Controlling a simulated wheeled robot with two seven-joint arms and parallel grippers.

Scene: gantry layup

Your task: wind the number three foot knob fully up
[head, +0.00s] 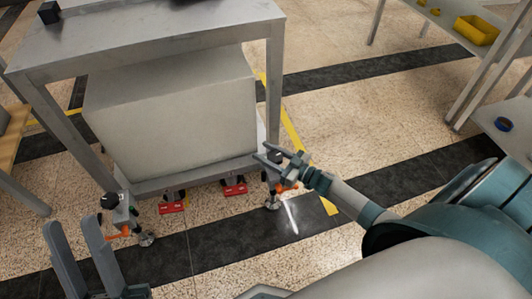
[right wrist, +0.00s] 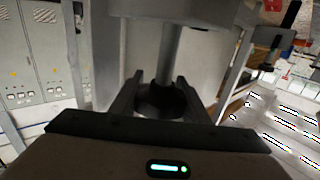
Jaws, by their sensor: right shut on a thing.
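My right gripper (head: 270,156) reaches in from the right to the front right leg of the grey bench. In the right wrist view, its fingers (right wrist: 156,97) are shut on a dark round knob (right wrist: 160,103), below a grey upright post. In the head view this knob (head: 277,156) is partly hidden by the fingers, and a round foot pad (head: 272,204) sits on the floor below it. I cannot read a number on it. A second dark knob (head: 112,199) is at the front left leg. My left gripper (head: 82,245) is open and empty at the lower left.
The bench (head: 170,45) has a large grey box (head: 172,115) under its top. Red parts (head: 235,188) show along its lower front. An orange lever (head: 117,232) and foot pad (head: 146,240) stand near my left gripper. Open floor lies to the right; a shelf stands beyond.

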